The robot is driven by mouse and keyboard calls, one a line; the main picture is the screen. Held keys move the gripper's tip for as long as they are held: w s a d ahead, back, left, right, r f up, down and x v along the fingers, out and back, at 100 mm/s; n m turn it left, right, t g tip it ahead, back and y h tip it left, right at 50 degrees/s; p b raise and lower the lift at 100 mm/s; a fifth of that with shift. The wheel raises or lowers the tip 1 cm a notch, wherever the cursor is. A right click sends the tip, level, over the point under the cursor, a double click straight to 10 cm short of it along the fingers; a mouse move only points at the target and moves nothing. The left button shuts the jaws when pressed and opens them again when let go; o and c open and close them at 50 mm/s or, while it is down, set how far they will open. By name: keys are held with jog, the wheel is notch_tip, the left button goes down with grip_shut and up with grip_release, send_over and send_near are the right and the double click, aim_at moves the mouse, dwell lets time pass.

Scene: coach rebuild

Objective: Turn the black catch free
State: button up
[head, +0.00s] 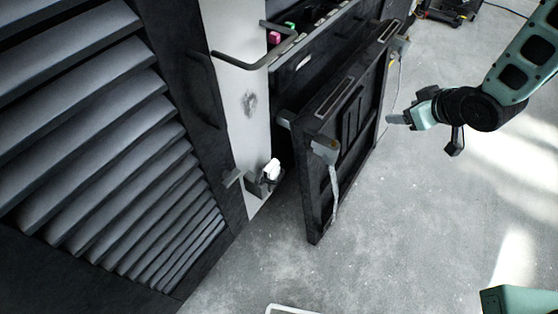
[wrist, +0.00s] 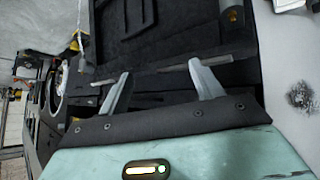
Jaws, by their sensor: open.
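My gripper (head: 394,119) hangs at the right in the head view, to the right of a tilted black panel (head: 325,190) and apart from it. In the wrist view its two pale fingers (wrist: 162,85) are spread, with nothing held between them. A thin grey bar (wrist: 165,71) crosses the wrist view just beyond the fingertips, in front of a black recessed panel (wrist: 160,45). I cannot surely pick out the black catch. A small dark fitting with a white piece (head: 271,170) sits low on the pale post, left of the panel.
A louvred dark door (head: 110,140) with a handle (head: 203,90) fills the left. A pale post (head: 240,90) stands beside it. An open compartment (head: 300,35) with small coloured items lies behind the panel.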

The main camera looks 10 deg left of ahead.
jog(key=s+a+f+n+g+y, duration=0.1)
jog(key=a+f+n+y, duration=0.35)
jog(key=a, duration=0.25)
jog(key=n+g+y, duration=0.5)
jog(key=g, duration=0.2)
send_near(261, 175)
jog(key=shift+m+t, duration=0.25)
jog(key=shift+t, duration=0.05)
jog(key=x, duration=0.3)
jog(key=p+x, duration=0.1)
jog(key=x, duration=0.4)
jog(key=shift+s+a+f+p, duration=0.1)
jog(key=shift+s+a+p, duration=0.2)
jog(key=shift+p, duration=0.05)
jog(key=c, duration=1)
